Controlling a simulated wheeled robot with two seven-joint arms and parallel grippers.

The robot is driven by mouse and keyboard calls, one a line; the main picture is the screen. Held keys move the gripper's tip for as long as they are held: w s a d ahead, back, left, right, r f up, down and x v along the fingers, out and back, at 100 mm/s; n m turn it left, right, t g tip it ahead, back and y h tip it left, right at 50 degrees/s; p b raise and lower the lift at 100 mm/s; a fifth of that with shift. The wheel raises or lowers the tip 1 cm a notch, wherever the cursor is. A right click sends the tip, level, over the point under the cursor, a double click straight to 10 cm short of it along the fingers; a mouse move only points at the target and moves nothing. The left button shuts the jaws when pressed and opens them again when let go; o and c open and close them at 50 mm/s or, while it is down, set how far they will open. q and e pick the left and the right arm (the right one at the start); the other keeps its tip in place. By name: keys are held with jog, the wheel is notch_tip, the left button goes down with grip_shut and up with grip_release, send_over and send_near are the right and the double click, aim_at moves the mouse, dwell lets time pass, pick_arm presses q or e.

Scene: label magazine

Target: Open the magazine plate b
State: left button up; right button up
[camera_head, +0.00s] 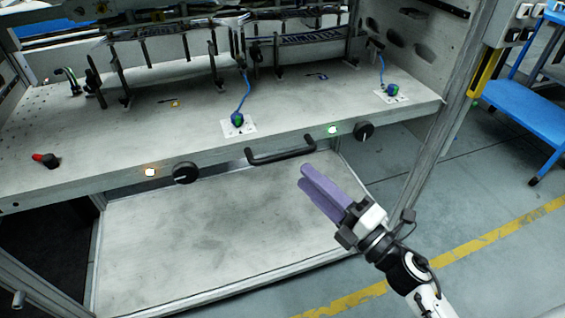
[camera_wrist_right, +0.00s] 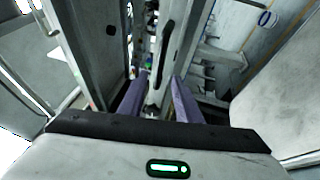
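A black bar handle (camera_head: 281,152) sits on the front edge of the grey metal work surface (camera_head: 120,150) in the head view. No readable label marks a plate b, so I cannot tell which part it is. My right gripper (camera_head: 305,177) has two purple fingers and is just right of and in front of the handle, apart from it. The right wrist view shows a gap between the fingertips (camera_wrist_right: 159,80), with nothing held. A dark elongated bar, seemingly the handle (camera_wrist_right: 168,42), lies ahead of them. My left gripper is not in view.
A pale lower panel (camera_head: 215,235) lies below. A red-black knob (camera_head: 46,160) is at left.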

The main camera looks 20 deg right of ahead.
aim_at(282, 155)
jog(key=x, duration=0.9)
jog(key=shift+c, duration=0.4)
grip_shut()
